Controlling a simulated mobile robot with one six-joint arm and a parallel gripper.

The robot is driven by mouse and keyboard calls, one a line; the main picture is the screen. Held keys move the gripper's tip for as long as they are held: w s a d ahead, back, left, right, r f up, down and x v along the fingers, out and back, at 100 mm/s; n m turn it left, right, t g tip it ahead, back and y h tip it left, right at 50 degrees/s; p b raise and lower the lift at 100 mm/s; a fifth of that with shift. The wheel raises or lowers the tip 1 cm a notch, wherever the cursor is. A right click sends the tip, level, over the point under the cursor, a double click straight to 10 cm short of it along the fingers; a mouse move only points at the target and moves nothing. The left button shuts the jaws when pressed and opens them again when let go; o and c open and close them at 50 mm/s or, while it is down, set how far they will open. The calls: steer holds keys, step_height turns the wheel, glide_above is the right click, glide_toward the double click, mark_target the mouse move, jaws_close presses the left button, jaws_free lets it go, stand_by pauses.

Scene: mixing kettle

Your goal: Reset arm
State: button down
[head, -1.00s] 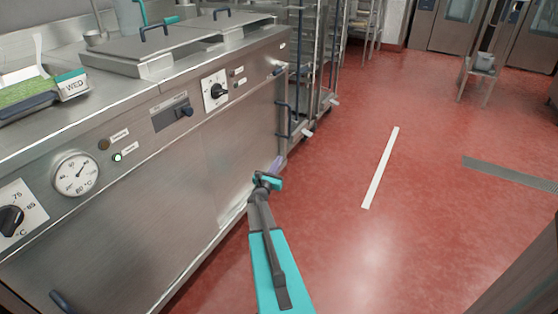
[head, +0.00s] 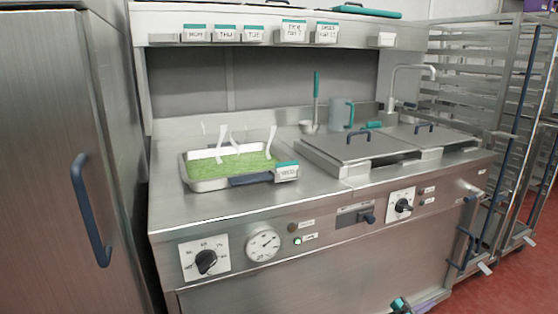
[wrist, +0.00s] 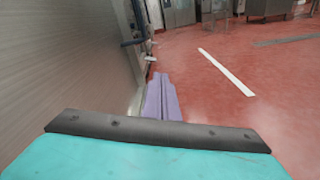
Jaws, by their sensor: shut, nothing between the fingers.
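My gripper (wrist: 160,98) shows in the wrist view as purple fingers pressed together, with nothing between them. It points along the kettle unit's steel front, low over the red floor. In the head view only a teal bit of my arm and the purple fingers (head: 432,302) show at the bottom edge, in front of the unit. The rest of the arm is out of view there. The mixing kettle unit (head: 330,270) has knobs, a dial gauge and a lit green lamp on its front.
A tray (head: 215,184) of green contents with white strips stands on the worktop, left of two closed lids (head: 360,148). A tall steel cabinet (head: 50,180) stands left, racks (head: 520,130) right. The open floor (wrist: 240,110) lies right of my gripper.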

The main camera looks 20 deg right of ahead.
steer(key=s+a+f+m+g+y+p, duration=0.15)
steer(key=s+a+m+y+p, duration=0.45)
steer(key=a, duration=0.9)
steer(key=s+a+f+m+g+y+p, duration=0.1)
steer(key=s+a+m+g+y+p, duration=0.25)
steer(key=s+a+p, duration=0.85)
steer(key=s+a+r+m+g+y+p, duration=0.1)
steer(key=s+a+r+m+y+p, duration=0.1)
steer(key=a, duration=0.9)
steer(key=s+a+r+m+g+y+p, duration=0.1)
steer(key=s+a, duration=0.4)
steer(key=a, duration=0.6)
steer(key=s+a+r+m+g+y+p, duration=0.1)
steer(key=s+a+r+m+y+p, duration=0.2)
steer(key=a, duration=0.8)
step_height(320, 180, up, 2)
steer(key=shift+s+r+y+p, duration=0.1)
steer(key=shift+s+y+p, duration=0.6)
steer(key=shift+y+p, duration=0.05)
steer(key=shift+d+m, duration=0.1)
steer(key=shift+m, duration=0.15)
